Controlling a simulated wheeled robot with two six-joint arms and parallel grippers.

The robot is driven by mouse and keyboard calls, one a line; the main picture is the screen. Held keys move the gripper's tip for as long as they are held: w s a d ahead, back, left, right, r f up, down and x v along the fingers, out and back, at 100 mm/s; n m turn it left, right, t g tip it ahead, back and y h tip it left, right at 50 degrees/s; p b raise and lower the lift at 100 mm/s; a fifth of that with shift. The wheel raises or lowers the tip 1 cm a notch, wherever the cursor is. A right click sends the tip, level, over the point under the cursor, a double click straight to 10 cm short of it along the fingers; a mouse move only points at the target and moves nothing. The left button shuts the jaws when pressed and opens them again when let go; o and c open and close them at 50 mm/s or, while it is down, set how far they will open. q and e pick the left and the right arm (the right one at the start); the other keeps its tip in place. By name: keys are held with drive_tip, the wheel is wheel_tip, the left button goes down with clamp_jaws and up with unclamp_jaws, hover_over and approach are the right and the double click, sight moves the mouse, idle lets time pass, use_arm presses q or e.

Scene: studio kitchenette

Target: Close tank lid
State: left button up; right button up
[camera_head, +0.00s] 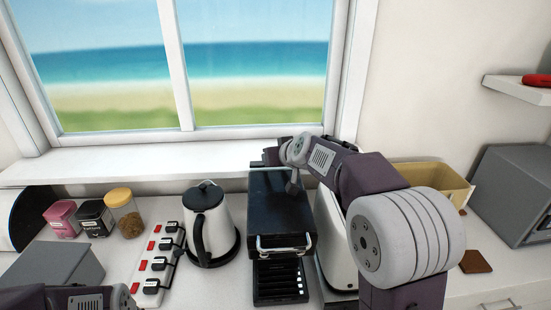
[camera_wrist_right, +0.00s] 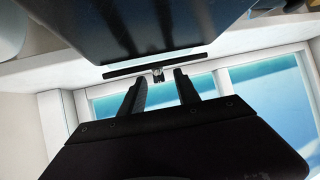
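The black coffee machine (camera_head: 280,207) stands on the counter below the window, with a metal handle at its front. My right arm reaches over its right side, and my right gripper (camera_head: 271,156) is at its back top edge, small and partly hidden in the head view. In the right wrist view, the right gripper (camera_wrist_right: 158,80) is open, its two fingers apart with nothing held between them. A thin dark bar (camera_wrist_right: 155,66), perhaps the tank lid's edge, lies just beyond the fingertips beside the machine's dark body (camera_wrist_right: 130,25). I cannot tell whether they touch. My left gripper is out of view.
A kettle (camera_head: 208,225) stands close left of the machine, beside a power strip (camera_head: 159,262). Jars (camera_head: 95,217) stand further left. A white appliance (camera_head: 333,240) is close right, partly behind my arm. The window sill (camera_head: 150,162) runs behind.

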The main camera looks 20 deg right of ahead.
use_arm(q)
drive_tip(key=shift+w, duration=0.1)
use_arm(e)
drive_tip(key=shift+w+f, duration=0.1)
drive_tip(key=shift+f, duration=0.05)
use_arm(q)
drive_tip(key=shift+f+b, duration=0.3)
drive_tip(key=shift+b, duration=0.05)
use_arm(e)
drive_tip(key=v, duration=0.9)
